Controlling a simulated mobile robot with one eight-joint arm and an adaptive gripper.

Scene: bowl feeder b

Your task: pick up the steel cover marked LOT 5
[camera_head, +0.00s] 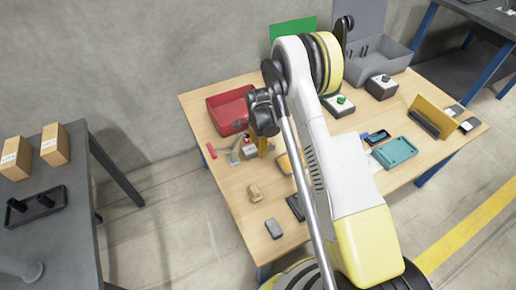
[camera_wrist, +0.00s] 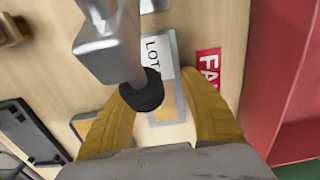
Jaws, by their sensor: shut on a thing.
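A steel cover with a white label reading LOT (camera_wrist: 157,50) lies at the middle of the wrist view. The rest of its marking is hidden behind a black rubber tip (camera_wrist: 143,92) on a grey metal arm (camera_wrist: 108,42), which looks like a clamp. In the head view the clamp (camera_head: 235,151) stands at the table's left side, red handle to the left. My gripper (camera_wrist: 160,105), with yellow fingers, is around the cover's near end and shut on it; finger contact is partly hidden. In the head view my gripper (camera_head: 264,147) is low over the table.
A red bin (camera_head: 222,113) stands just behind my gripper; its wall (camera_wrist: 285,75) is close at right in the wrist view. A red FA label (camera_wrist: 208,70) lies beside the cover.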

